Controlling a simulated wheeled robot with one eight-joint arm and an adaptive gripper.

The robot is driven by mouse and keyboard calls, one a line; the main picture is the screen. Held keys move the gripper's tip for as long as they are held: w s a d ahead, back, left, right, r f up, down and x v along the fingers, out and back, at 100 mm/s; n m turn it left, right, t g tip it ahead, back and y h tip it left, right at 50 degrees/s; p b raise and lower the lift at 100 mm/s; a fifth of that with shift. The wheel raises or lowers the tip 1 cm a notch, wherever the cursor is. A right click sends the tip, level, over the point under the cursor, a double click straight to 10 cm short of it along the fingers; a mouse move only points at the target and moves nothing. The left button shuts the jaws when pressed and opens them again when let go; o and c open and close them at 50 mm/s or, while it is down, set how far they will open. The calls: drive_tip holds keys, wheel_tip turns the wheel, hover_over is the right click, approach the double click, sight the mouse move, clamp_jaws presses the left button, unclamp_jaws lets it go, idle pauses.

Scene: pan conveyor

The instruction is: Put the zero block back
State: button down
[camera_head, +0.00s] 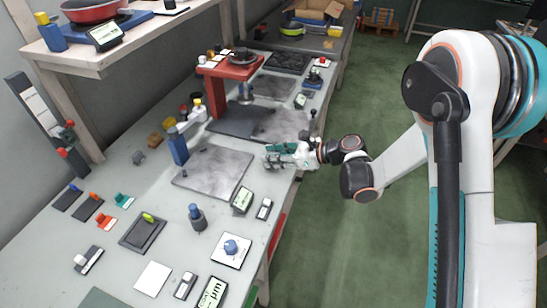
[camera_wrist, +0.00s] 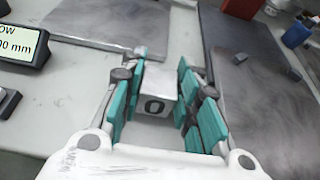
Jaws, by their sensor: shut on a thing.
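The zero block (camera_wrist: 157,88) is a small grey-white cube with a black 0 on its near face. In the wrist view it sits between the teal fingers of my gripper (camera_wrist: 162,72), which are shut on it. In the head view my gripper (camera_head: 272,157) is low over the right side of the bench, between a light grey metal plate (camera_head: 213,172) and a darker plate (camera_head: 280,125). The block cannot be made out there. Whether it touches the bench is unclear.
A red stand (camera_head: 227,72) stands beyond the plates, and a blue post (camera_head: 178,149) rises at the light plate's edge. A small display (camera_head: 242,200) and a blue-grey bottle-like item (camera_head: 196,217) stand nearer. A strip of bare bench lies between the plates.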

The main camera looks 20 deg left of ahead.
drive_tip(key=shift+r, duration=0.1)
drive_tip(key=c, duration=1.2)
unclamp_jaws()
drive_tip(key=shift+d+r, duration=0.15)
drive_tip(key=p+v, duration=0.3)
drive_tip(key=v, duration=0.8)
drive_tip(key=shift+d, duration=0.35)
drive_tip(key=shift+r, duration=0.1)
